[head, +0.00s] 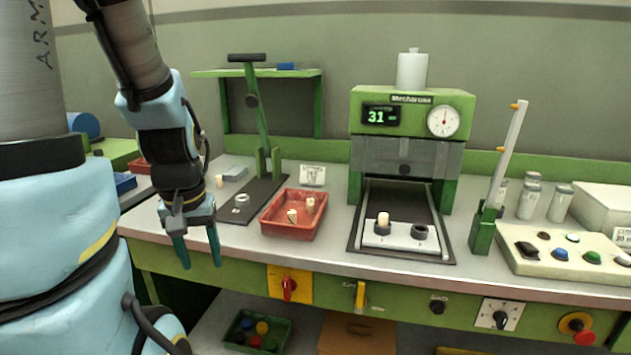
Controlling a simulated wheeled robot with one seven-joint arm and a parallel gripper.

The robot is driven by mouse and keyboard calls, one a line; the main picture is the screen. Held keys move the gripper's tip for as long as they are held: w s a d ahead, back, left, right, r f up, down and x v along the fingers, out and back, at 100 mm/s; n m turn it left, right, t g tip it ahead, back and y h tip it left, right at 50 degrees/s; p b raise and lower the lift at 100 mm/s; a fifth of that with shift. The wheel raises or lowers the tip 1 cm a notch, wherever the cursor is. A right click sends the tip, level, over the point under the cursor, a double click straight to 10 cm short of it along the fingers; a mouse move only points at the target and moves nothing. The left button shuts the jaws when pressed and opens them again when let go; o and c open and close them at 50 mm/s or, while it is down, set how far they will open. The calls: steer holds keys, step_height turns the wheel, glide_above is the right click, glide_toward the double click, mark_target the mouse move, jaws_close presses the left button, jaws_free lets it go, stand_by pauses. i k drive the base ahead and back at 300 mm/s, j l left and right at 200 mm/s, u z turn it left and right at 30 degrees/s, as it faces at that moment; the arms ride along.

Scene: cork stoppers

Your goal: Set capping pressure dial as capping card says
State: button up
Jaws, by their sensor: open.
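A black dial (500,318) with a white pointer sits on a white square plate on the bench's green front, at right. Its pointer points roughly up; its scale marks are too small to read. A small white card (312,175) stands behind the red tray; its print is too small to read. Another card (622,236) is cut off at the right edge. I cannot tell which is the capping card. My gripper (197,249) is open and empty, fingers down, near the bench's front left edge, far left of the dial.
A red tray (268,222) holds corks. A green machine (412,98) shows 31. A red switch (289,288), yellow handle (360,295), black knob (437,306) and red stop button (577,325) line the bench front.

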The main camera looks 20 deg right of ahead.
mark_target(501, 317)
steer(key=k+j+z, duration=0.1)
steer(key=z, duration=0.3)
steer(key=k+z, duration=0.1)
steer(key=z, duration=0.3)
steer(key=k+z, duration=0.1)
steer(key=z, duration=0.3)
